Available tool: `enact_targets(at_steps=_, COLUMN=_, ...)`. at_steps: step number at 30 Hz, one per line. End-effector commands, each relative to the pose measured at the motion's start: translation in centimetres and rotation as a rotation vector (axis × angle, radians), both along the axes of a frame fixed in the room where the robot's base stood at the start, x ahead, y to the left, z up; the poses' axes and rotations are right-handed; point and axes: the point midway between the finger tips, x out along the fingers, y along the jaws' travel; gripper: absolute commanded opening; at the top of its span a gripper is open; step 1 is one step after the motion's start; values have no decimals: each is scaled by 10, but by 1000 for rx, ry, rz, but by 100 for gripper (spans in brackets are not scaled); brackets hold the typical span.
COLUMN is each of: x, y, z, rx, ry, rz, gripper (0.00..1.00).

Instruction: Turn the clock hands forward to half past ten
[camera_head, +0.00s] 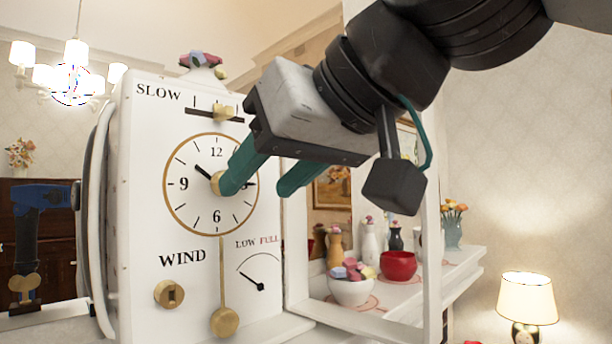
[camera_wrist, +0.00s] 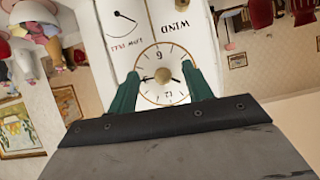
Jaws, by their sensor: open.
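The clock face (camera_head: 184,209) is a white dial with a brass rim on the front of a white case. In the head view, one short black hand (camera_head: 202,171) points up-left near the 10. In the wrist view the dial (camera_wrist: 165,97) is upside down, and a dark hand (camera_wrist: 146,79) points to about the 3. A brass hub (camera_head: 215,184) sits at the centre, partly covered by a finger.
A brass pendulum (camera_head: 225,322) hangs below the dial, beside a wind keyhole (camera_head: 169,293) and a low-full gauge (camera_head: 261,274). A brass slider (camera_head: 224,113) is above. To the right, a white shelf holds a red bowl (camera_head: 398,266) and a white bowl (camera_head: 350,292).

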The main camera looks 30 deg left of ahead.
Motion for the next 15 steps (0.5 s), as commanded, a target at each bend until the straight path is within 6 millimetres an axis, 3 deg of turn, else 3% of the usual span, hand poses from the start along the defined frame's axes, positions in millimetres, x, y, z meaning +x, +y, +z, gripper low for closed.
enact_targets(at_steps=1, x=3, y=1, z=19, rx=44, ry=-26, rz=-1, gripper=50)
enact_targets(at_steps=4, x=4, y=3, z=36, rx=95, ry=-66, rz=4, gripper=50)
enact_targets(at_steps=8, x=7, y=12, z=33, rx=95, ry=-83, rz=8, gripper=50)
enact_targets(at_steps=15, x=17, y=46, z=17, rx=93, ry=-80, rz=7, gripper=50)
